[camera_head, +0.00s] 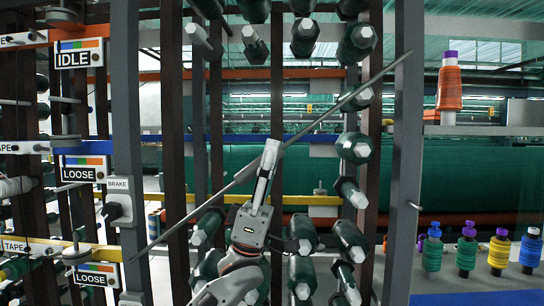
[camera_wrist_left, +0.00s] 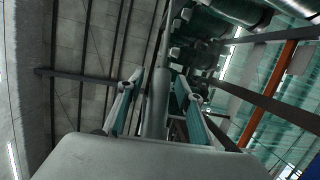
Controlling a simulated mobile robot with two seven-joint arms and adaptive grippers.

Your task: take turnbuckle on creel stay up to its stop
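A thin grey stay (camera_head: 330,108) runs diagonally across the creel frame, from lower left to upper right. A thicker grey cylinder (camera_wrist_left: 157,105), which looks like the turnbuckle body, shows in the left wrist view. In the head view my gripper covers part of the stay's middle. My left gripper (camera_head: 268,158) reaches up to the stay there. In the wrist view its two fingers (camera_wrist_left: 157,95) stand on either side of the cylinder, with gaps visible on both sides, so it looks open. Contact and the stop cannot be made out. My right gripper is not in view.
Dark green bobbins (camera_head: 358,148) on pegs surround the arm. Grey uprights (camera_head: 402,150) stand at both sides. A brake box (camera_head: 118,200) and signs reading IDLE (camera_head: 78,54) and LOOSE (camera_head: 80,170) are at left. Coloured spools (camera_head: 467,250) stand on a shelf at right.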

